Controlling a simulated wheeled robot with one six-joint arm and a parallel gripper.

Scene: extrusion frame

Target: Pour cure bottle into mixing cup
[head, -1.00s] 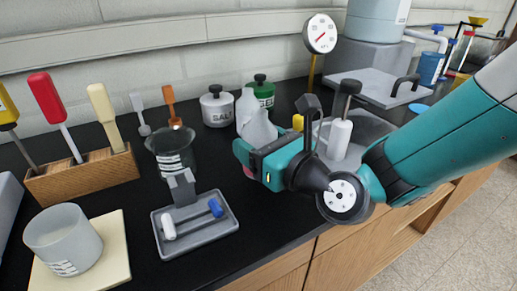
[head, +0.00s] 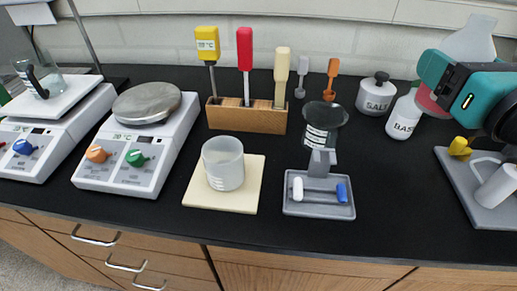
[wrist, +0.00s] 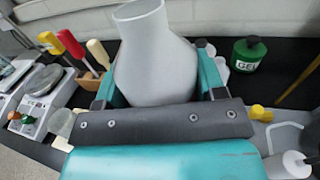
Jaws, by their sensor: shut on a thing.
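My gripper (head: 436,72) is shut on a pale grey bottle with a wide neck (head: 470,42), which I take to be the cure bottle. It is at the right side of the head view, above the counter. In the wrist view the bottle (wrist: 153,60) stands between the teal fingers, roughly upright with its mouth up. No readable name shows on it; a red patch shows low on its side. The mixing cup (head: 222,165), translucent with white marks, stands upright on a cream pad (head: 240,203), well left of my gripper.
Two hotplates or scales stand left.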

